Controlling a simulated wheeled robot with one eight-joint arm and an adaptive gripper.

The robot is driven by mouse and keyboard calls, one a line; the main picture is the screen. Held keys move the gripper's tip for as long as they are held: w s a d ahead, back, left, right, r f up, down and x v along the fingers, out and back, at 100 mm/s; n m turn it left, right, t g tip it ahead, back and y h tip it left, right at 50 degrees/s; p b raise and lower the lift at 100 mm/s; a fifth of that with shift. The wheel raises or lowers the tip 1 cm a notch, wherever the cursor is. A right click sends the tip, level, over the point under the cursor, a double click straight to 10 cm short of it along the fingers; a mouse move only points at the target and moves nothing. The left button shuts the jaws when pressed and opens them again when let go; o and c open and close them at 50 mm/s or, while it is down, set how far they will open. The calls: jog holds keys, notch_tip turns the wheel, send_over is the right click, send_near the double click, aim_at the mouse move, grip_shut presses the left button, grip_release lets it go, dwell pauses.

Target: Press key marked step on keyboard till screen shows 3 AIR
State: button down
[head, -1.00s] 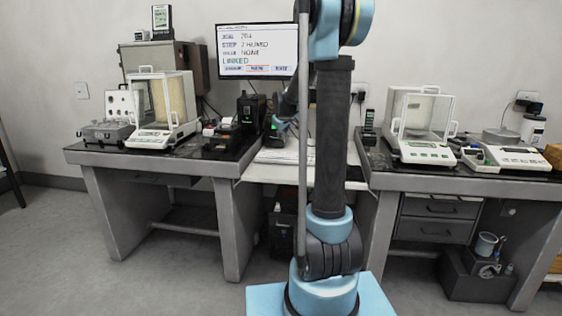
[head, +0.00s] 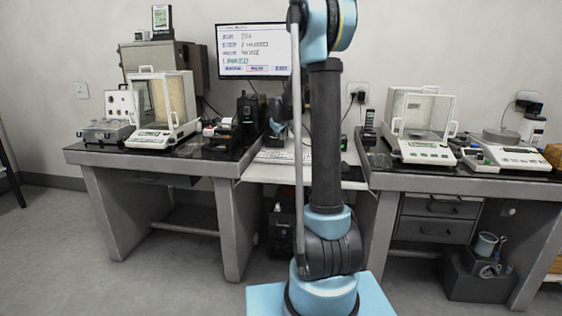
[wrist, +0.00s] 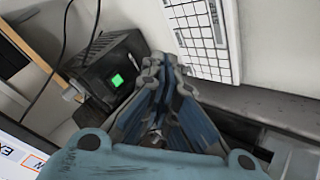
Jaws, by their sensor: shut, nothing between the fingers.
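The screen (head: 254,50) on the back wall shows several lines of text. Its STEP line starts with 2, followed by a blurred word that is not AIR. The white keyboard (head: 272,156) lies on the low middle table, partly behind my arm.
A black device with a green light (wrist: 117,80) stands close left of my gripper in the wrist view. Glass-cased balances stand on the left table (head: 163,112) and right table (head: 425,125). A dark mouse (head: 344,166) lies right of the keyboard.

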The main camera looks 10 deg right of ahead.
aim_at(280, 158)
jog(key=shift+f, duration=4)
jog(key=shift+f, duration=0.2)
jog(key=shift+f, duration=0.15)
jog(key=shift+f, duration=0.4)
jog(key=shift+r, duration=0.8)
jog(key=shift+r, duration=2.55)
jog(key=shift+s, duration=0.1)
